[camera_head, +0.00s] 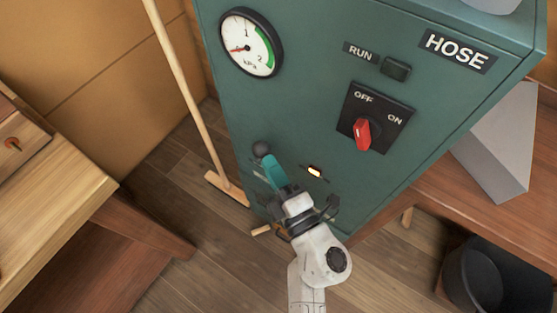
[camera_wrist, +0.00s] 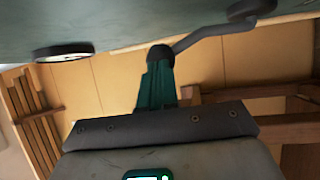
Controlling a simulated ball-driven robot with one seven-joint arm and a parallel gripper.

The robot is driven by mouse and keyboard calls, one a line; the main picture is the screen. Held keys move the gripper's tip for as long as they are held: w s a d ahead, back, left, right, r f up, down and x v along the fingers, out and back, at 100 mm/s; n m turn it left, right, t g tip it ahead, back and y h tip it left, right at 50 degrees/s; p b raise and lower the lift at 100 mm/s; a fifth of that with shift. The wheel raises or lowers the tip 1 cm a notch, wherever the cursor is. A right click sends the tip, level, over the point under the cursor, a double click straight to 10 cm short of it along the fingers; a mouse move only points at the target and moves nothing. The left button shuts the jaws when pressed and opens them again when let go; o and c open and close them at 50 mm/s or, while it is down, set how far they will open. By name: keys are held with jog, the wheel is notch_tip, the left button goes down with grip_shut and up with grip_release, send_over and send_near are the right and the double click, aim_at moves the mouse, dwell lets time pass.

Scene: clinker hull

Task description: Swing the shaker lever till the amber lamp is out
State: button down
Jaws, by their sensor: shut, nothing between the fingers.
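The shaker lever shows as a dark ball knob (camera_head: 261,149) low on the left of the teal cabinet's front. In the wrist view its bent grey arm (camera_wrist: 205,38) runs from the knob (camera_wrist: 160,53) to a dark pivot at the upper right. The amber lamp (camera_head: 314,171) is lit, right of my gripper. My gripper (camera_head: 268,165) has its teal fingers shut, with the tips right at the knob. In the wrist view the fingers (camera_wrist: 158,85) overlap the knob's lower side. I cannot tell whether they touch it. The lever arm is mostly hidden in the head view.
The cabinet (camera_head: 310,100) carries a gauge (camera_head: 251,42), a RUN button (camera_head: 396,68) and a red OFF/ON switch (camera_head: 363,134). A broom (camera_head: 185,90) leans at its left. A wooden bench (camera_head: 60,200) stands left, and a black bucket (camera_head: 475,280) lower right.

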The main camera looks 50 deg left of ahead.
aim_at(254, 153)
jog(key=a+r+h+p, duration=0.1)
jog(key=p, duration=0.2)
jog(key=a+r+n+h+p, duration=0.1)
jog(key=p, duration=0.2)
jog(key=shift+s+a+r, duration=0.1)
jog(key=shift+s+r, duration=0.05)
jog(key=shift+s, duration=0.1)
jog(key=p, duration=0.1)
jog(key=a+h+p, duration=0.1)
jog(key=a+p, duration=0.1)
jog(key=shift+s+r+n+g, duration=0.2)
jog(key=shift+s+n+g, duration=0.1)
jog(key=shift+n, duration=0.1)
jog(key=s+a, duration=0.1)
jog(key=a, duration=0.6)
jog(key=shift+s+f, duration=0.15)
jog(key=shift+s, duration=0.15)
jog(key=shift+s+a, duration=0.1)
jog(key=shift+a, duration=0.1)
